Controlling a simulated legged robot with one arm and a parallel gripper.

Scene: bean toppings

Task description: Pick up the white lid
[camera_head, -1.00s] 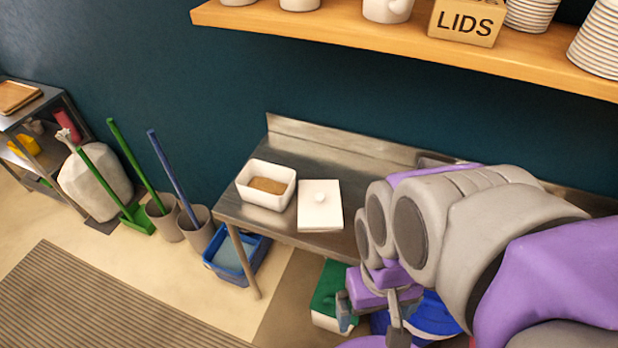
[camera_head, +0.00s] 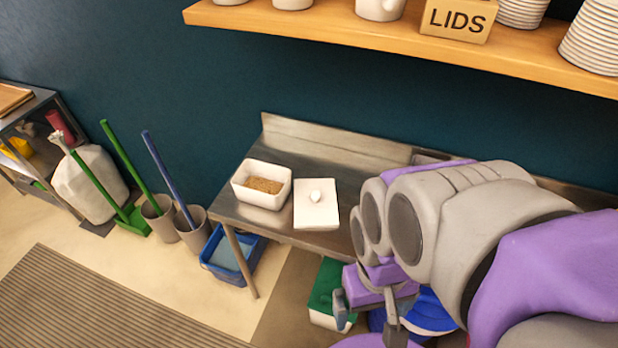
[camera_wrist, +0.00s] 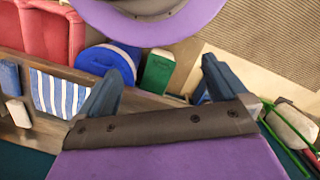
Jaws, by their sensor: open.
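The white lid (camera_head: 316,204) is a flat rectangle with a round knob on top. It lies on the steel table (camera_head: 282,165), just right of a white rectangular container (camera_head: 262,184) with brown contents. My gripper (camera_head: 367,310) is low at the right of the head view, in front of the table and apart from the lid. In the wrist view my gripper (camera_wrist: 158,88) shows two blue-grey fingers spread wide with nothing between them. The lid does not show in the wrist view.
A wooden shelf (camera_head: 330,28) with crockery and a LIDS box (camera_head: 458,18) hangs above. A blue bin (camera_head: 233,254) and a green-and-white box (camera_head: 326,292) stand low by the table. Brooms and a sack (camera_head: 90,183) are at the left. A striped mat (camera_head: 90,305) covers the floor.

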